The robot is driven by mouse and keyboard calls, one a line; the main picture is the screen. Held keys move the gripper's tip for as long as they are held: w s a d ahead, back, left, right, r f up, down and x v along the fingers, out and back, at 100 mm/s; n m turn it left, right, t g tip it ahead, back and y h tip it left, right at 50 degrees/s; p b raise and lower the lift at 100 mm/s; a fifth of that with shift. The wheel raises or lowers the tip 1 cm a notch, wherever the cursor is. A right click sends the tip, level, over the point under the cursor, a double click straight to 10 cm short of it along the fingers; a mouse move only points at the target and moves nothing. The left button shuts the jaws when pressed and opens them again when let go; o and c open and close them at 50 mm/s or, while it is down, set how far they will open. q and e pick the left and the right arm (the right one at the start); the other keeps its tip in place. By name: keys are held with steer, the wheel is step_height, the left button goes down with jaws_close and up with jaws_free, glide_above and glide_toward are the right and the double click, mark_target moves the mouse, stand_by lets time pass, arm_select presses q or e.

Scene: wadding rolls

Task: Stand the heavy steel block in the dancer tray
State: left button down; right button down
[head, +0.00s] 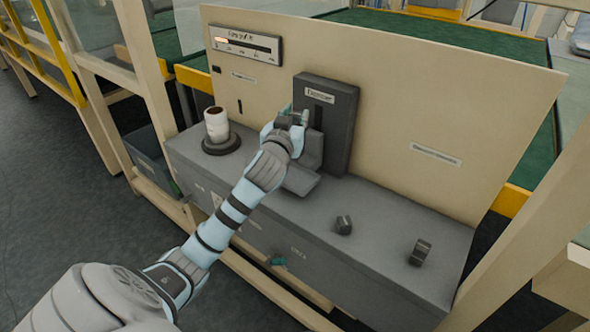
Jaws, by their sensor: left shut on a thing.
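The dancer unit (347,115) is a dark grey upright panel with a label, fixed to the beige board. A lighter grey tray (300,181) juts out low at its front. My left gripper (293,118) is in front of the panel's left side, above the tray. It is shut on a small dark thing, mostly hidden by the fingers; I cannot tell if this is the steel block. One small dark block (344,225) stands on the grey bench right of the tray. Another dark block (420,253) stands farther right. My right gripper is not in view.
A white roll (216,124) stands on a round dark base (221,145) at the bench's left end. A gauge panel (246,44) hangs upper left on the beige board (435,105). The grey bench top (385,233) is clear between the blocks.

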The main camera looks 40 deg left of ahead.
arm_select(q)
step_height(320, 180, down, 13)
steer(key=b, duration=0.4)
steer(key=shift+f, duration=0.2)
steer(key=shift+r, duration=0.1)
steer(key=c, duration=1.8)
jaws_free()
steer(key=o, duration=0.5)
steer(key=p+v, duration=0.1)
steer(key=v, duration=1.1)
